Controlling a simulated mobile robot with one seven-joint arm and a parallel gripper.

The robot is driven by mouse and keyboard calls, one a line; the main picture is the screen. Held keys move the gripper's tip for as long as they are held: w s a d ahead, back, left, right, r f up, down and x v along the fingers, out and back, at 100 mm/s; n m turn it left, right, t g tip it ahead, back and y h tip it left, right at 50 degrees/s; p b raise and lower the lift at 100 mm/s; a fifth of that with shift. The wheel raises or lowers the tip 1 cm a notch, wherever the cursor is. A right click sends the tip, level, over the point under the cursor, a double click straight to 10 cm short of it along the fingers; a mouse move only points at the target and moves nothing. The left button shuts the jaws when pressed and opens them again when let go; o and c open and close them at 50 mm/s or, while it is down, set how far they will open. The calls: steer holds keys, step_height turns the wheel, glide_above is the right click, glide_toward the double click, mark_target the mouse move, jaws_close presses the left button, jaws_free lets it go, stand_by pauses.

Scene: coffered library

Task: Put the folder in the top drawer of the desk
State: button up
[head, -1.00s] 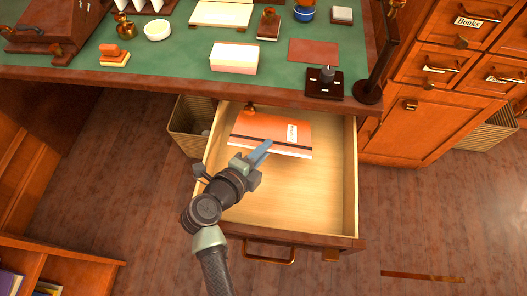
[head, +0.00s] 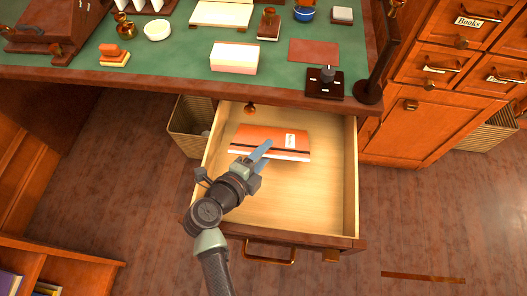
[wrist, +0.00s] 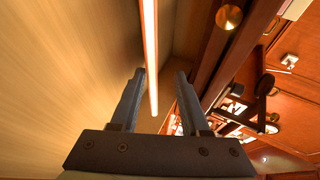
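The orange folder (head: 272,132) has a white label and a dark band. It is inside the pulled-out top drawer (head: 320,205) of the desk, toward the back left. Whether it lies fully flat on the drawer floor is hard to tell. My gripper (head: 266,154) is at the folder's near edge, with its two blue fingers spread apart. In the wrist view, the folder's thin edge (wrist: 150,50) shows between the open fingers (wrist: 160,95), with a gap on each side.
The green desk top (head: 180,60) above the drawer holds a pale box (head: 234,58), a black stand (head: 325,83) and other items. A brass knob (head: 250,108) shows at the drawer's back. A waste basket (head: 190,128) stands left of the drawer. The drawer's right and front parts are empty.

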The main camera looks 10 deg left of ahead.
steer(key=shift+r, duration=0.15)
steer(key=p+v, duration=0.3)
steer(key=v, duration=0.9)
steer(key=shift+r, duration=0.4)
